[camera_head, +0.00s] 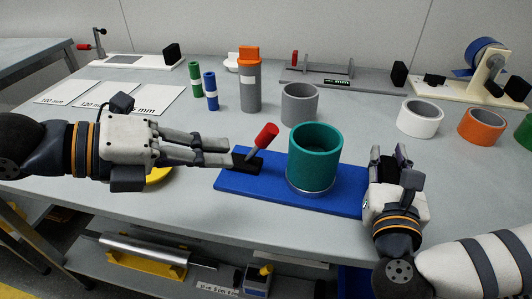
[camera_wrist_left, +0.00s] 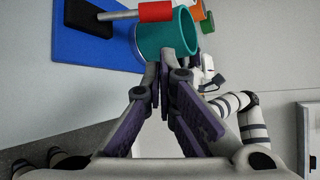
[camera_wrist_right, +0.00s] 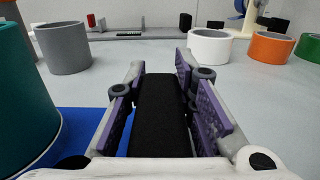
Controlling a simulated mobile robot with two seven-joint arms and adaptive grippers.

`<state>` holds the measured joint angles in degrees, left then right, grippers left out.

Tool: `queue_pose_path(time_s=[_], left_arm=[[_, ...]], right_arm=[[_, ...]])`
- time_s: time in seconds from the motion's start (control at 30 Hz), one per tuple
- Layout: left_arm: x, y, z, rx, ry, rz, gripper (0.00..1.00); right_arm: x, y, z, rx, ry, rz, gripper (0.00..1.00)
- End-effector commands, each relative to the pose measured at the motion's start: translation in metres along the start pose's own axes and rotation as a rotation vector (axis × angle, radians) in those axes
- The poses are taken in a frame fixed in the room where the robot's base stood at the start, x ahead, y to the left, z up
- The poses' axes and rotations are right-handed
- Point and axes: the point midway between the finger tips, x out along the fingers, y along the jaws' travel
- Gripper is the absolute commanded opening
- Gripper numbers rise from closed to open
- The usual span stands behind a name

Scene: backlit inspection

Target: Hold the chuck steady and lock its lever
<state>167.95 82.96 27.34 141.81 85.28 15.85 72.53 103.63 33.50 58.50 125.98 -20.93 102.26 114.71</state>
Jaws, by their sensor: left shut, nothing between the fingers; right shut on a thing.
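The chuck has a flat blue base (camera_head: 232,180) with a teal ring (camera_head: 315,160) standing upright on a round metal seat. At its left end, a lever with a red handle (camera_head: 266,136) rises tilted to the right from a black block (camera_head: 248,163). The red handle also shows in the left wrist view (camera_wrist_left: 156,11). My left gripper (camera_head: 230,152) is shut and empty beside the lever; I cannot tell whether it touches. My right gripper (camera_head: 390,158) is shut on a black grip block (camera_wrist_right: 160,115) at the base's right end.
Behind the chuck stand a grey ring (camera_head: 300,104), an orange-topped grey cylinder (camera_head: 250,85) and green and blue pegs. White (camera_head: 419,117) and orange (camera_head: 481,126) rings stand at the right. A yellow disc (camera_head: 158,176) lies partly under my left arm.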

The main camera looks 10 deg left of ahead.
Motion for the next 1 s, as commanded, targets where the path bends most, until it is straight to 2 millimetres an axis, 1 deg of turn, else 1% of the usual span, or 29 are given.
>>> queue_pose_path(time_s=[0.03, 0.1, 0.23, 0.4, 0.57, 0.83, 0.9, 1.0], left_arm=[[-0.003, 0.002, 0.002, -0.038, -0.01, 0.003, 0.0], [-0.004, 0.004, 0.003, -0.068, -0.016, 0.011, 0.0], [0.004, 0.008, 0.005, -0.075, -0.024, 0.027, 0.0], [0.025, 0.006, 0.001, -0.068, -0.007, 0.016, 0.0], [0.042, 0.007, 0.002, -0.07, -0.009, 0.018, 0.0], [0.08, 0.006, 0.003, -0.07, -0.01, 0.012, 0.0], [0.087, 0.006, 0.004, -0.069, -0.012, 0.013, 0.0], [0.094, 0.005, 0.004, -0.07, -0.013, 0.01, 0.0]], right_arm=[[-0.001, 0.0, -0.005, -0.003, 0.011, 0.002, 0.0], [-0.001, 0.0, -0.005, -0.003, 0.012, 0.002, 0.0], [-0.001, 0.0, -0.005, -0.003, 0.012, 0.002, 0.0], [-0.001, 0.0, -0.005, -0.003, 0.012, 0.002, 0.0], [-0.001, 0.0, -0.005, -0.003, 0.013, 0.001, 0.0], [-0.001, 0.0, -0.005, -0.004, 0.013, 0.001, 0.0], [-0.001, 0.0, -0.006, -0.004, 0.013, 0.001, 0.0], [-0.001, 0.0, -0.006, -0.004, 0.013, 0.001, 0.0]])
